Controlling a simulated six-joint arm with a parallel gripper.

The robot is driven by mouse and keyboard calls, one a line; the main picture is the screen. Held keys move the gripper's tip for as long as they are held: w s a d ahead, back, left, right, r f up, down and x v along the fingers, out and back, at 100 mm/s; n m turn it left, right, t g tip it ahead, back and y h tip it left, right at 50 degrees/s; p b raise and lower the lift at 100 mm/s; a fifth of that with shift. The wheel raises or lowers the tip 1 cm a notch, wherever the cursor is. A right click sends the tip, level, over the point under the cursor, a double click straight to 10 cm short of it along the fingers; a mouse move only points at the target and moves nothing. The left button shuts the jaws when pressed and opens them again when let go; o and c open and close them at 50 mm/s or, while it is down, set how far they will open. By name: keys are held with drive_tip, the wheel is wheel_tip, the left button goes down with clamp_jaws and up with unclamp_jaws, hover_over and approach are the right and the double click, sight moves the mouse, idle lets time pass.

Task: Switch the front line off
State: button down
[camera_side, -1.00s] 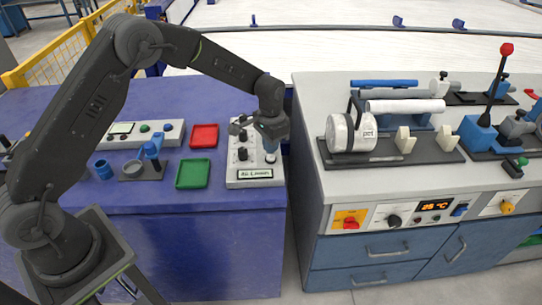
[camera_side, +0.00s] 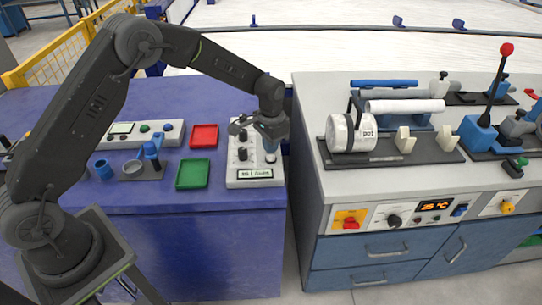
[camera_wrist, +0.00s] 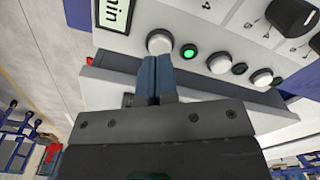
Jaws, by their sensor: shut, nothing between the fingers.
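The air line panel (camera_side: 233,181) is a pale box with a column of black knobs, a column of white buttons and a display (camera_side: 254,174) at its front end. My gripper (camera_side: 270,156) points down over its right side. In the wrist view, my blue fingers (camera_wrist: 158,66) are together and empty. Their tips are at the edge of the white front button (camera_wrist: 159,42), the one nearest the display (camera_wrist: 116,15). I cannot tell whether they touch it. The lamp (camera_wrist: 189,51) beside that button is lit bright green. Another button (camera_wrist: 219,63) has a dark green lamp (camera_wrist: 239,68).
A red tray (camera_side: 204,136) and a green tray (camera_side: 193,174) lie left of the panel. A grey bench (camera_side: 309,120) with pipes stands to the right across a gap.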

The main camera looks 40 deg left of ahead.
sight(271, 157)
drive_tip(key=shift+f, duration=1.4)
idle(0.9)
drive_tip(key=shift+r, duration=3.5)
